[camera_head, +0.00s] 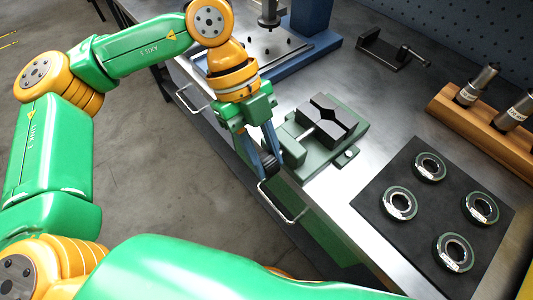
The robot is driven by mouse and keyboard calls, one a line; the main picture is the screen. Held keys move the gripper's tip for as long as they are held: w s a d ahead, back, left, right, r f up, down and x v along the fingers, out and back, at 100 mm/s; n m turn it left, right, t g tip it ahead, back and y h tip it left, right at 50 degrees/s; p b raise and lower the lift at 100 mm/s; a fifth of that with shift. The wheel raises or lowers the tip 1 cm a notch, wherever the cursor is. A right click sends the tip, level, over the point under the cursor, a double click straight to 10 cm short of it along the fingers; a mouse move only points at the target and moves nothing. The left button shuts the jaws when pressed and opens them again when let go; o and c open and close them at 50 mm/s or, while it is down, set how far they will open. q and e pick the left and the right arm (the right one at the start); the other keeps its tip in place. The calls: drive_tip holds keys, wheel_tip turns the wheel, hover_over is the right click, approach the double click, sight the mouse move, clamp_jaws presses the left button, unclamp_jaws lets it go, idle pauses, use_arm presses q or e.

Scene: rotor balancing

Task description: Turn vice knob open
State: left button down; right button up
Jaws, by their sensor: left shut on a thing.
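The vice (334,137) is a green base with dark jaws that have a V-shaped notch, standing near the bench's front edge. My left gripper (271,160) points down at the front side of the vice. It is shut on the dark vice knob (268,162), which is mostly hidden between the fingers. A light screw rod (307,134) shows between the vice body and its jaws. My right gripper is not in view.
A black mat (378,212) with several ring-shaped rotors lies to the right. A wooden rack (470,122) holds metal cylinders behind it. A blue press (318,40) and a small dark clamp (388,50) stand at the back. Drawer handles (283,204) stick out at the bench front.

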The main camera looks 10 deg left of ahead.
use_arm(q)
drive_tip(key=shift+w+a+g+h, duration=0.15)
drive_tip(key=shift+g+h, duration=0.45)
drive_tip(key=shift+h, duration=0.3)
drive_tip(key=shift+w+a+f+g+h+p, duration=0.15)
drive_tip(key=shift+g+h+p, duration=0.25)
drive_tip(key=shift+g+h, duration=0.3)
drive_tip(key=shift+a+g+h+p, duration=0.1)
drive_tip(key=shift+g+h+p, duration=0.35)
drive_tip(key=shift+h, duration=0.35)
drive_tip(key=c, duration=0.9)
unclamp_jaws()
